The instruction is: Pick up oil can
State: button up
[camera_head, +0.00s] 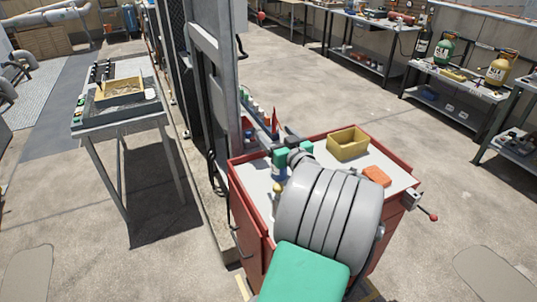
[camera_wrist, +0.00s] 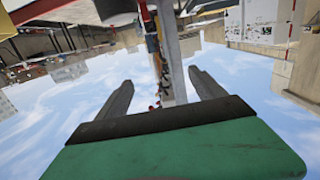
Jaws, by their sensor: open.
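My gripper (camera_wrist: 160,80) shows in the wrist view with its two grey fingers apart and nothing between them. Past the fingers are sky, a grey post and blurred surroundings that look upside down. In the head view a thin red pointed shape (camera_head: 275,124) stands at the back left of the red cart (camera_head: 239,192). It may be the oil can's spout, but its lower part is hidden and I cannot be sure. My large grey arm covers much of the cart top. I cannot clearly make out an oil can in the wrist view.
The cart top holds a yellow bin (camera_head: 347,146) and an orange block (camera_head: 376,176). A tall grey post (camera_head: 215,80) stands behind the cart. A metal table (camera_head: 117,119) is at left. Workbenches line the right, with a green gas cylinder (camera_head: 444,50). Concrete floor between is open.

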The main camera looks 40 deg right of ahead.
notch_tip(320, 180, down, 10)
jog(key=s+d+m+h+b, duration=0.1)
jog(key=s+d+b, duration=0.1)
jog(key=d+b, duration=0.1)
jog(key=p+x, duration=0.2)
jog(key=x, duration=0.5)
jog(key=shift+w+r, duration=0.3)
jog(key=shift+w, duration=0.1)
jog(key=shift+c, duration=0.3)
grip_shut()
